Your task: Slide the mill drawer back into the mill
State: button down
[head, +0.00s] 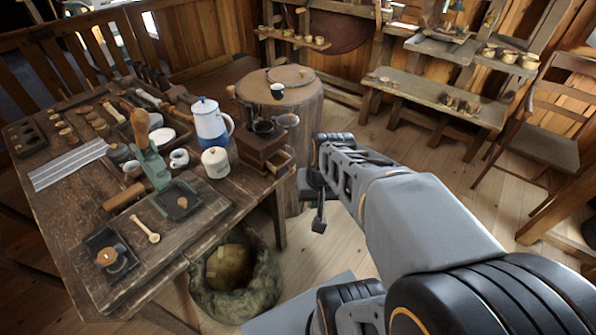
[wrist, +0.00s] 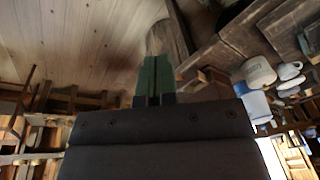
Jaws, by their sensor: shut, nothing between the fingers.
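The coffee mill (head: 258,150), a brown wooden box with a dark top, stands at the right end of the workbench. Its drawer (head: 281,159) shows as a pale open box sticking out of the mill's right side, toward my arm. My gripper (head: 319,222) is to the right of the drawer and lower in the picture, past the bench edge and apart from the mill. In the wrist view my green fingers (wrist: 155,76) are together with nothing between them. A small brown block shape beside the fingers there may be the mill or drawer; I cannot tell.
The workbench (head: 85,190) holds a blue-and-white pot (head: 211,124), a white canister (head: 215,162) and a green press (head: 152,163) near the mill. A round stump table (head: 305,107) stands behind the mill. A sack (head: 236,272) sits on the floor below. Open floor lies around my gripper.

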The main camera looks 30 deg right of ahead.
jog(key=w+d+f+m+y+b, duration=0.1)
jog(key=d+f+m+y+b, duration=0.1)
jog(key=f+m+b, duration=0.45)
jog(key=w+d+f+m+y+b, duration=0.2)
jog(key=f+y+b, duration=0.1)
jog(key=f, duration=0.7)
jog(key=m+t+y+b, duration=0.2)
jog(key=m+t+b, duration=0.6)
jog(key=m+t, duration=0.85)
send_near(295, 157)
jog(key=w, duration=0.1)
jog(key=w+a+r+m+g+b, duration=0.1)
jog(key=w, duration=0.1)
jog(key=w+m+g+b, duration=0.1)
jog(key=w, duration=0.1)
jog(key=shift+w+a+r, duration=0.2)
jog(key=shift+a+r, duration=0.05)
jog(key=shift+a, duration=0.15)
jog(key=shift+b+x, duration=0.35)
jog(key=shift+x, duration=0.55)
jog(key=x, duration=0.5)
jog(key=shift+w, duration=0.15)
